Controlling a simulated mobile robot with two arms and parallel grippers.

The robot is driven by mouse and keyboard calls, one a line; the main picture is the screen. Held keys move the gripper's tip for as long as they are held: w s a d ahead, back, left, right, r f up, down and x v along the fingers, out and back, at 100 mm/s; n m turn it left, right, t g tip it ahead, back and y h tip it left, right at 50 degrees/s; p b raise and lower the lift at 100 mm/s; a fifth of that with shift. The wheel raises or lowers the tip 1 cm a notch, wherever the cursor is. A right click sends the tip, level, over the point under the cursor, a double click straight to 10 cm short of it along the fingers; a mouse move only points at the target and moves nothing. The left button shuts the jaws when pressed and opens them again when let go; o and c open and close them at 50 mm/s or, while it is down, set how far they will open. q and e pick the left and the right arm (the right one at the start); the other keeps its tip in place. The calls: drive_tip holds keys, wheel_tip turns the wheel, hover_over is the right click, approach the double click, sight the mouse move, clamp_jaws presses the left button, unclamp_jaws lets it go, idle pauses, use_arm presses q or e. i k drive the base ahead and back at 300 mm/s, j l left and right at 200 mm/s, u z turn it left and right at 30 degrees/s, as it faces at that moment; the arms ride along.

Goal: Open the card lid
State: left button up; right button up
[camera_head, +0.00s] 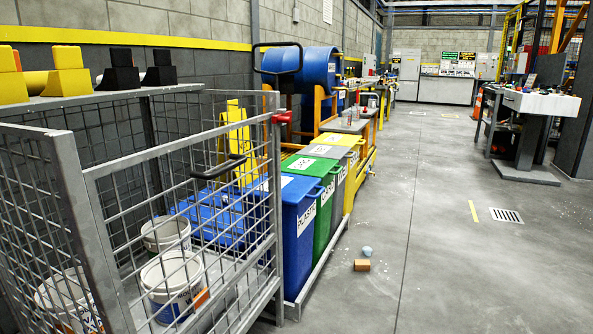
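A row of lidded bins stands along the left side: a blue bin (298,236) with a front label that seems to read PLASTIC, a green bin (322,215), a grey bin (343,190) and a yellow bin (354,176). The green lid (309,170), grey lid (322,151) and yellow lid (342,139) look shut. The blue lid is partly hidden behind the mesh cage. The other labels are too small to read, so I cannot tell which bin is for card. Neither of my grippers is in view.
A grey mesh cage (180,153) with white pails (173,282) fills the left foreground. A small brown box (362,265) and a pale blue lump (367,251) lie on the floor right of the bins. A workbench (540,104) stands at right. The middle floor is clear.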

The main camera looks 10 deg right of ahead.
sight(318, 168)
drive_tip(key=i+l+u, duration=0.75)
drive_tip(key=l+u, duration=0.25)
drive_tip(key=i+l, duration=0.15)
drive_tip(key=l, duration=0.25)
drive_tip(key=i+l, duration=0.15)
drive_tip(key=l, duration=0.2)
drive_tip(key=i+l+u, duration=0.1)
drive_tip(key=l, duration=0.3)
drive_tip(key=i+l, duration=0.2)
drive_tip(key=l, duration=0.2)
drive_tip(key=i+l, duration=0.15)
drive_tip(key=l, duration=0.25)
drive_tip(key=i+l+u, duration=0.1)
drive_tip(key=l, duration=0.3)
drive_tip(key=i+l, duration=0.15)
drive_tip(key=l, duration=0.25)
